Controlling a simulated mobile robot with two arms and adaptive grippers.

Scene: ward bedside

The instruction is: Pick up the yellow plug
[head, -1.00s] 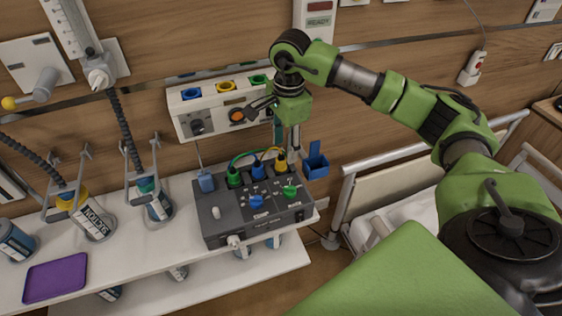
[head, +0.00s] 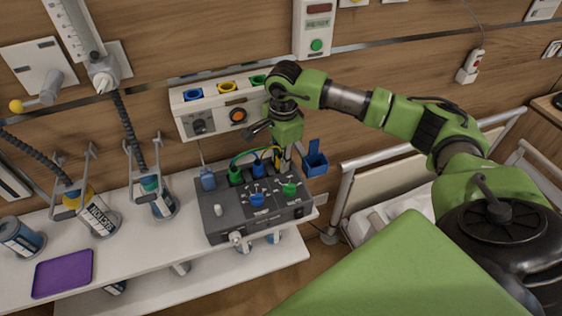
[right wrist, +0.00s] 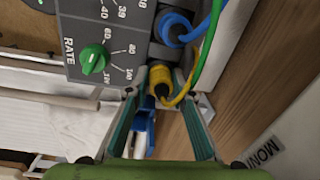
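In the right wrist view my right gripper (right wrist: 158,92) is open. Its two teal-lined fingers stand on either side of the plug, and the right fingertip looks very near it. I cannot tell whether either finger touches. My left gripper is not in view.
A blue plug (right wrist: 172,27) is close beside the yellow one, and a green plug (head: 235,174) stands further left. A blue open-topped holder (head: 316,164) is just right of the box. A bed rail (head: 385,157) stands further right.

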